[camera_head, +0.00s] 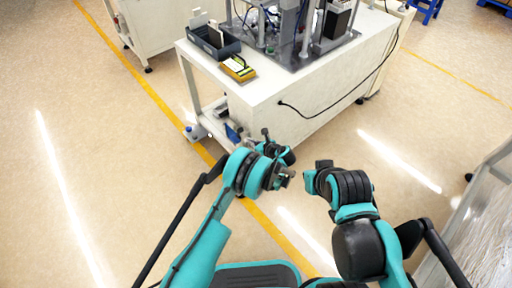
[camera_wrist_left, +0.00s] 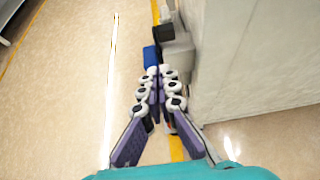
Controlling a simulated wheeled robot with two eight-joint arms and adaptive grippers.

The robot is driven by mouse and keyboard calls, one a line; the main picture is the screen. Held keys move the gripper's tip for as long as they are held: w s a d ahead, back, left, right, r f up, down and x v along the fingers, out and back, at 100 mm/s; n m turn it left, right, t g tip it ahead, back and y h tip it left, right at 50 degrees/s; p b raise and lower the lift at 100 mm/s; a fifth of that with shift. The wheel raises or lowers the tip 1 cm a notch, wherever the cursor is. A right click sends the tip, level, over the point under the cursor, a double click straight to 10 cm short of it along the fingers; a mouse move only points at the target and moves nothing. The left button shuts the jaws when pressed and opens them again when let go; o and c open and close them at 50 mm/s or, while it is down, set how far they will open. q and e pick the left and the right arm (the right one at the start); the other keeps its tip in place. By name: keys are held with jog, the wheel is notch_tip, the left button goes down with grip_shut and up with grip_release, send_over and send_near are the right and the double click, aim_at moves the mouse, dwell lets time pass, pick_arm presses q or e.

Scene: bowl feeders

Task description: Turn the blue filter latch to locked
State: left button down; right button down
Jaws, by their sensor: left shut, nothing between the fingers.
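A small blue part (camera_head: 233,132), which looks like the filter latch, sits low on the near left end of the white machine cabinet. It also shows in the left wrist view (camera_wrist_left: 150,57), beside a grey housing (camera_wrist_left: 178,50), just beyond my fingertips. Whether it is turned to locked cannot be read. My left gripper (camera_head: 268,134) is in front of the cabinet's near end. In the left wrist view its fingers (camera_wrist_left: 158,74) are shut together and empty, apart from the blue part as far as I can tell. My right gripper (camera_head: 314,172) is away from the cabinet; its fingers are unclear.
The white cabinet (camera_head: 300,102) carries the feeder machinery, a dark bin (camera_head: 214,42) and a yellow box (camera_head: 239,68). A black cable (camera_head: 335,108) hangs on its side. Open floor with a yellow line (camera_head: 152,92) lies to the left.

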aim_at(239, 135)
pick_arm(q)
jog(key=shift+w+a+f+b, duration=0.1)
jog(key=shift+w+a+b, duration=0.25)
jog(key=shift+w+a, duration=0.5)
jog(key=shift+w+a+f+b, duration=0.1)
jog(key=shift+w+a+b, duration=0.35)
jog(key=shift+w, duration=0.6)
jog(key=shift+a, duration=0.1)
jog(key=shift+r, duration=0.1)
